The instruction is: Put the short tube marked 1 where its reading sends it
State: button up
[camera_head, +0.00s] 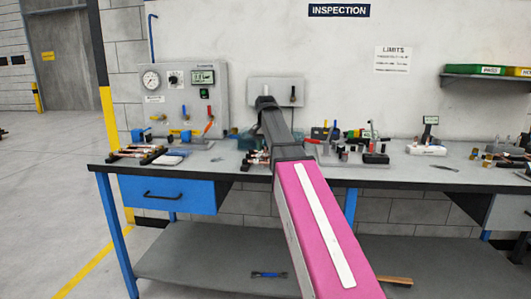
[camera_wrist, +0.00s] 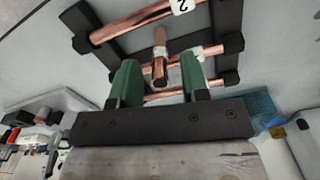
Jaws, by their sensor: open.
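In the wrist view, my gripper (camera_wrist: 159,64) has two green fingers, open and apart. A copper stub (camera_wrist: 160,68) shows between them, and I see no finger closed on it. Behind the fingers, a copper tube (camera_wrist: 225,45) with a white label lies across a black rack (camera_wrist: 228,22); the finger hides part of the label, so I cannot read it surely. A tube marked 2 (camera_wrist: 135,22) lies above it in the picture. Another copper tube (camera_wrist: 165,95) shows low between the fingers. In the head view, my arm hides my fingertips; copper tubes (camera_head: 254,158) show beside it.
A gauge panel (camera_head: 185,95) with a digital display stands at the back left. Another tube rack (camera_head: 138,153) lies before it. Fixtures with coloured handles (camera_head: 350,145) stand right of my arm. A shelf at right holds a green PASS bin (camera_head: 478,70). A LIMITS sheet (camera_head: 392,60) hangs behind.

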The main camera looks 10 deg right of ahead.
notch_tip(320, 180, up, 10)
jog(key=shift+r, duration=0.2)
jog(key=shift+o, duration=0.4)
jog(key=shift+r, duration=0.35)
jog(key=shift+a+f+m+t+y, duration=0.1)
jog(key=shift+f+m+y, duration=0.1)
jog(key=shift+f+m, duration=2.4)
jog(key=shift+d+f+m+t+y, duration=0.1)
jog(key=shift+f+m+y, duration=0.1)
jog(key=shift+f+m, duration=2.4)
jog(key=shift+a+f+m+t+y, duration=0.15)
jog(key=shift+f+m, duration=1.15)
jog(key=shift+m, duration=2.5)
jog(key=shift+c, duration=0.3)
grip_shut()
